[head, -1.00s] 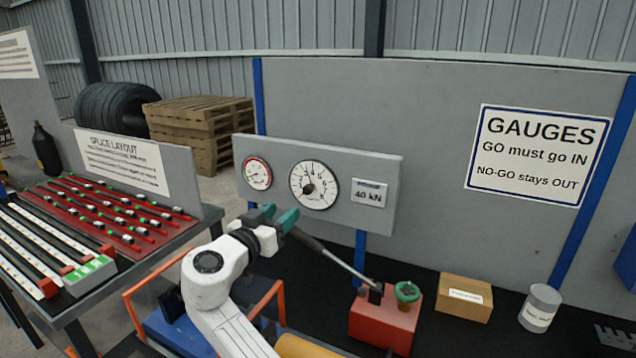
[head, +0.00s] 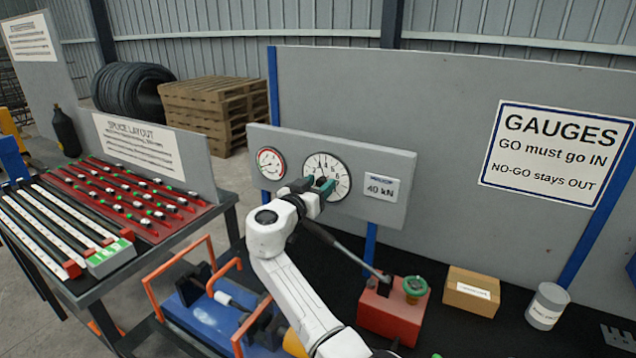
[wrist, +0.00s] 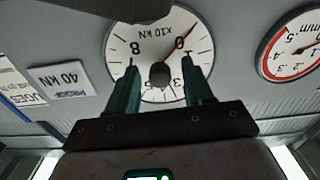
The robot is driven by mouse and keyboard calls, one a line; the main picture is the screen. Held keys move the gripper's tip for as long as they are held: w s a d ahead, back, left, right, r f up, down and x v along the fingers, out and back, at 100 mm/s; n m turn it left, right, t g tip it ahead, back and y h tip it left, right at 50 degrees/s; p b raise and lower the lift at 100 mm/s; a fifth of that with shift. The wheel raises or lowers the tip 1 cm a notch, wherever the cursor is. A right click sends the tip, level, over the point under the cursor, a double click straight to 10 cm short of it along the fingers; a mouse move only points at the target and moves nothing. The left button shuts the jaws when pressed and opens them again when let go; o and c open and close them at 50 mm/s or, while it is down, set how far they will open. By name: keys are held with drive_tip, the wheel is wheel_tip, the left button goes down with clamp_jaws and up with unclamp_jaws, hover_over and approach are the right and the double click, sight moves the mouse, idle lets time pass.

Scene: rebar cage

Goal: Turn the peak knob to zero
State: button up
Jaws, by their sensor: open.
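The large white gauge (head: 322,166), marked x10 kN, is on the grey panel, partly covered by my gripper in the head view. In the wrist view the gauge (wrist: 150,32) is upside down, with a thin red pointer (wrist: 186,38) running from the centre toward the scale near the 0. The dark round peak knob (wrist: 160,74) is at its centre. My gripper (head: 318,186) is open in front of the dial. In the wrist view its teal fingers (wrist: 161,82) lie on either side of the knob, with gaps visible; contact is not seen.
A smaller red-rimmed gauge (head: 270,163) is left of the large one, and a 40 kN plate (head: 381,187) is right. Below stands a red pump block (head: 392,315) with a long lever (head: 345,252) rising toward the panel. A cardboard box (head: 472,291) and a tin (head: 546,306) stand farther right.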

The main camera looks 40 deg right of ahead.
clamp_jaws()
idle(0.5)
drive_tip(key=shift+f+n+b, duration=0.1)
drive_tip(key=shift+n+b, duration=0.2)
drive_tip(key=shift+b, duration=0.15)
